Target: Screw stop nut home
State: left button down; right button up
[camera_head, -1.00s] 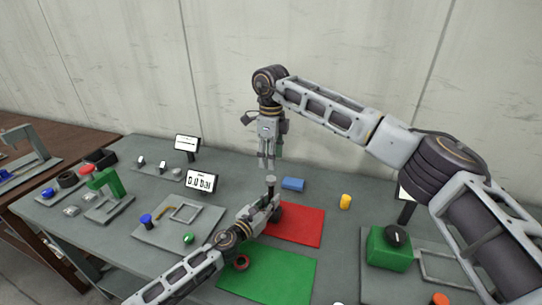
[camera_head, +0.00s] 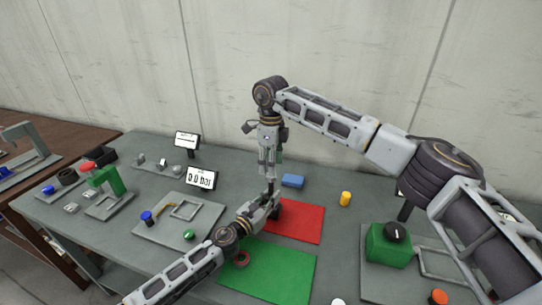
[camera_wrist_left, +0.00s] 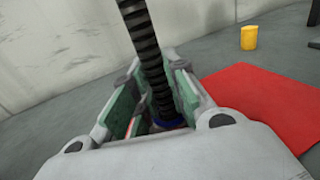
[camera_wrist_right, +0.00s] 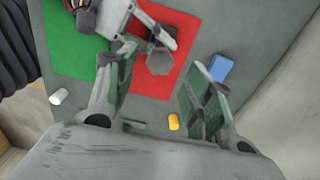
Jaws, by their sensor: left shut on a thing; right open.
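A dark threaded screw (camera_wrist_left: 145,45) stands up between the fingers of my left gripper (camera_head: 268,205) in the left wrist view, with something blue (camera_wrist_left: 170,126) at its lower end. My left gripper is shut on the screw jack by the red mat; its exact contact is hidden. A grey hexagonal piece (camera_wrist_right: 159,61), seen end-on in the right wrist view, looks like the stop nut at the screw's top. My right gripper (camera_head: 268,175) is open, pointing down above the screw. Its fingers lie to either side of the hexagon in its wrist view; no contact is visible.
The red mat (camera_head: 304,222) and green mat (camera_head: 285,275) lie under and in front of the arms. A blue block (camera_head: 292,181) and yellow cylinder (camera_head: 345,199) stand nearby. A green box with a black knob (camera_head: 388,248) is at right. A display (camera_head: 201,179) reads 0.0 bar.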

jog(key=shift+f, duration=2.2)
jog(key=shift+c, duration=0.3)
jog(key=c, duration=1)
jog(key=o, duration=1.2)
jog(key=shift+r, duration=0.15)
notch_tip(320, 180, up, 12)
